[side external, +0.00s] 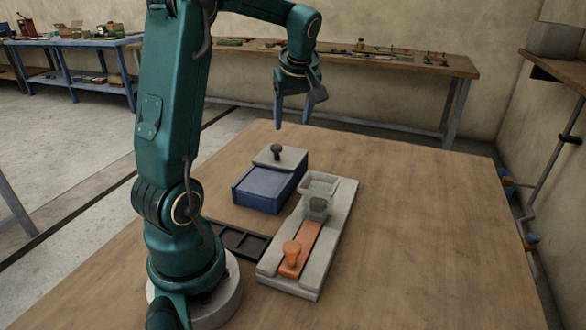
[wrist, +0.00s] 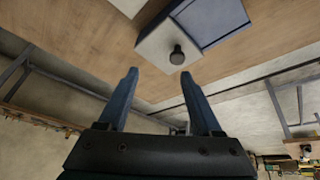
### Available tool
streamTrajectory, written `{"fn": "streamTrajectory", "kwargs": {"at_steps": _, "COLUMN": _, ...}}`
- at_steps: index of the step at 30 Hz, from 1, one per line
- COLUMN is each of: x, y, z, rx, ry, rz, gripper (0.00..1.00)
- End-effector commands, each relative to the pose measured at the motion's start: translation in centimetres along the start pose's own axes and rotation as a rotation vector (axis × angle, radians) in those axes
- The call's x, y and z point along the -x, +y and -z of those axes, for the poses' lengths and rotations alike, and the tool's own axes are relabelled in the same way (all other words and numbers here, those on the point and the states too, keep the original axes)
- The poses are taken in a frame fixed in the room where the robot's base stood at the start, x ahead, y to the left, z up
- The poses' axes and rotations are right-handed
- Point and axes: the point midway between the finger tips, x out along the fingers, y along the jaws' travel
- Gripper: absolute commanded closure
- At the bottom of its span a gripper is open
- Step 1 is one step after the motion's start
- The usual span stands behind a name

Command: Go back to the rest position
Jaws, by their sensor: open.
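My gripper (side external: 294,116) is open and empty, held in the air above the far part of the table. In the wrist view its two blue fingers (wrist: 162,92) stand apart with nothing between them. Beyond the fingertips lies a blue box (side external: 264,190) with a grey lid (side external: 268,157) bearing a dark knob (side external: 276,151). The lid sits towards the far end of the box; the knob also shows in the wrist view (wrist: 177,55). My gripper touches none of these.
A grey base (side external: 330,228) holds an orange strip with an orange knobbed piece (side external: 291,254) and a translucent hopper-like tray (side external: 319,187). A black compartment tray (side external: 240,241) lies near my base. The right side of the wooden table (side external: 430,230) is clear. Benches stand behind.

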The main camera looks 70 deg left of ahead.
Motion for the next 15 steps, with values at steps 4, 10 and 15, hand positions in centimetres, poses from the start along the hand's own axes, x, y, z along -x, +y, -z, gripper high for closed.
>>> {"fn": "streamTrajectory", "kwargs": {"at_steps": 4, "x": 5.3, "y": 1.3, "z": -4.3, "rx": -0.147, "ry": 0.011, "rz": -0.148, "gripper": 0.34}}
{"fn": "streamTrajectory", "kwargs": {"at_steps": 10, "x": 10.3, "y": -0.1, "z": -11.5, "rx": -0.476, "ry": -0.007, "rz": -0.336, "gripper": 0.34}}
{"fn": "streamTrajectory", "kwargs": {"at_steps": 15, "x": 12.3, "y": -3.1, "z": -17.2, "rx": -0.795, "ry": -0.015, "rz": -0.487, "gripper": 0.34}}
